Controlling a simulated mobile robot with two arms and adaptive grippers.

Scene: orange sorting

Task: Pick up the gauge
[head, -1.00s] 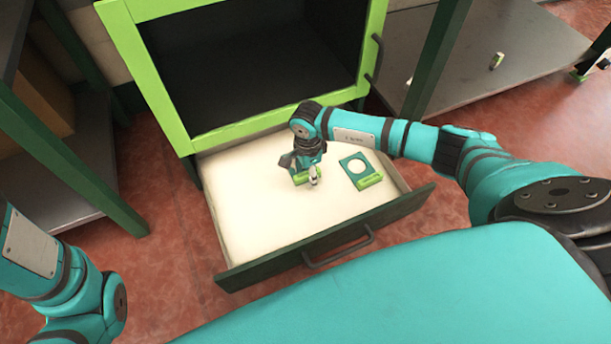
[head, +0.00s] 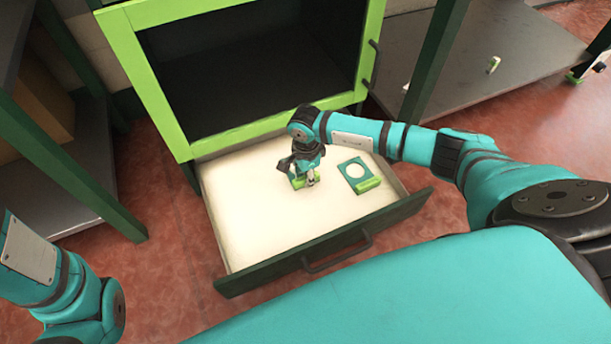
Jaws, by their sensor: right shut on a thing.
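The right gripper (head: 311,179) reaches down into the open drawer and is shut on a small green and teal gauge (head: 297,183). The gripper hides much of this gauge, which is at or just above the drawer floor; I cannot tell which. A second similar piece, a teal plate with a round hole and a bright green bar (head: 369,184), lies on the drawer floor to the right, apart from the gripper. My left arm shows at the lower left, but its gripper is out of view.
The pale drawer (head: 250,225) is pulled out below a green cabinet (head: 160,90) with an open dark compartment. The drawer's dark front has a handle (head: 338,254). Its left and front floor is clear. Shelves stand at both sides, the right one holding small items (head: 493,65).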

